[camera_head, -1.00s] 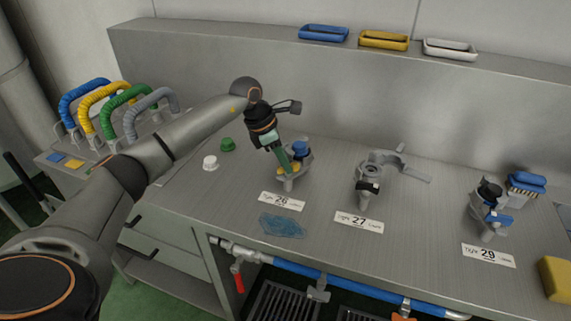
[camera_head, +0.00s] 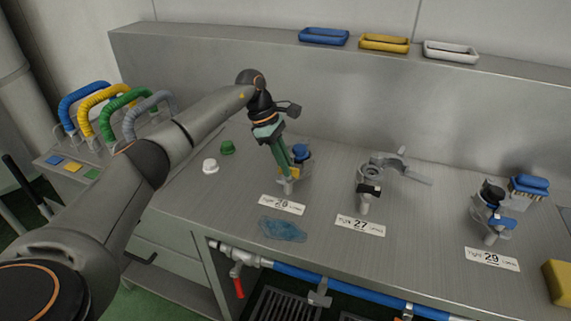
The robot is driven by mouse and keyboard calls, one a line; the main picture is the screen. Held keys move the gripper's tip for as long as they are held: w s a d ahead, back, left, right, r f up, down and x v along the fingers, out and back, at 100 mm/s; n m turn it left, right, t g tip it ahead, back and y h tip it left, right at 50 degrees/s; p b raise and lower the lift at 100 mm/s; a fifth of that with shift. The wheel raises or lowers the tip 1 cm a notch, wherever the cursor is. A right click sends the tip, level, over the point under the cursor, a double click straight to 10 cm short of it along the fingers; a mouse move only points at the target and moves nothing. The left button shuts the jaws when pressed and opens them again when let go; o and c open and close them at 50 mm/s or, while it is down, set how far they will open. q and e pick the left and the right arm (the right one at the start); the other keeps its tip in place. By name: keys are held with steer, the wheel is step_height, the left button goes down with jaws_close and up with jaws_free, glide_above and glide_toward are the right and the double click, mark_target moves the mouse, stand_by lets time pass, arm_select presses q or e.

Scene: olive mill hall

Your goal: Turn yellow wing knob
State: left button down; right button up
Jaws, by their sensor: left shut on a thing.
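The yellow wing knob (camera_head: 294,174) is on the clamp fixture (camera_head: 304,166) behind the label 26, and only a little yellow shows. My left gripper (camera_head: 287,172) reaches down to it from above with green fingers, which hide most of the knob. The left gripper is shut on the yellow wing knob. The fixture has a blue cap (camera_head: 301,151) and stands on the steel bench. My right gripper is out of view.
Fixtures 27 (camera_head: 372,180) and 29 (camera_head: 491,212) stand to the right. A white cap (camera_head: 210,166), a green cap (camera_head: 227,147) and a blue cloth (camera_head: 282,229) lie nearby. Trays line the back ledge, including a yellow one (camera_head: 384,42). Hoses (camera_head: 149,106) arch at left.

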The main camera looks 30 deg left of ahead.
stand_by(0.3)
arm_select(q)
steer(key=c, duration=0.9)
jaws_free()
steer(key=v, duration=1.2)
steer(key=shift+r, duration=0.25)
